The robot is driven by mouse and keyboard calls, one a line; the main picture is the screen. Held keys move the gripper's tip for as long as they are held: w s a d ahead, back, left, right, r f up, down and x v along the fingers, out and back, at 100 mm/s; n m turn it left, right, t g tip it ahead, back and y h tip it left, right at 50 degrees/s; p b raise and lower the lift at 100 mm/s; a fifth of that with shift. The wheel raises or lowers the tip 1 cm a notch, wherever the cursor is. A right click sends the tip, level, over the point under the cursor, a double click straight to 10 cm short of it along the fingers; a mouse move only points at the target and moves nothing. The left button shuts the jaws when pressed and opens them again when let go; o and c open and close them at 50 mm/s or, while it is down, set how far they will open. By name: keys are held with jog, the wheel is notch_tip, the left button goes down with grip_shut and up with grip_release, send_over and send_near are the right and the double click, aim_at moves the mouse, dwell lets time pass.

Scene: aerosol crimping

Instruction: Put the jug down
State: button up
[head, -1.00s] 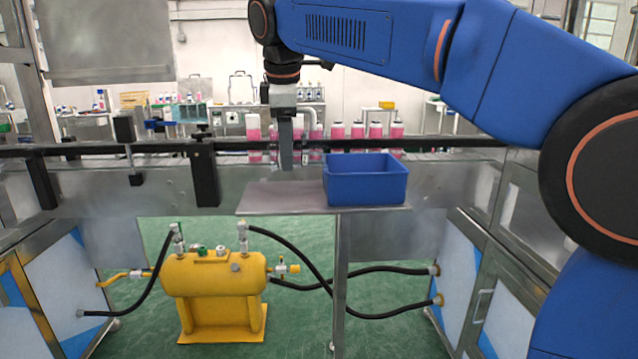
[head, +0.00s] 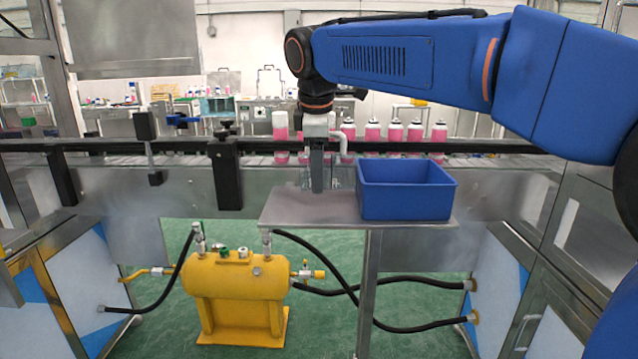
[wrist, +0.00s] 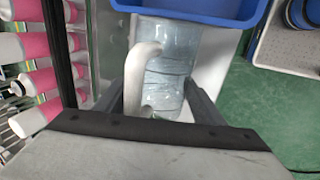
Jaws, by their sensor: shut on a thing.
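The jug (wrist: 172,65) is clear and bluish with a white handle (wrist: 135,80), seen from above in the wrist view. My gripper (wrist: 168,100) is shut on it, with one dark finger on each side. In the head view my gripper (head: 317,188) points down over the left part of a small metal shelf (head: 290,208). I cannot tell whether the jug's base touches the shelf.
A blue bin (head: 405,203) stands on the shelf close to the right of the jug. Behind runs a rail (head: 480,147) with several pink-and-white cans (head: 395,135). A yellow tank (head: 235,280) with black hoses stands below. The shelf's left end is bare.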

jog(key=shift+f, duration=1.8)
jog(key=o, duration=1.5)
jog(key=shift+f, duration=0.1)
jog(key=shift+o, duration=0.2)
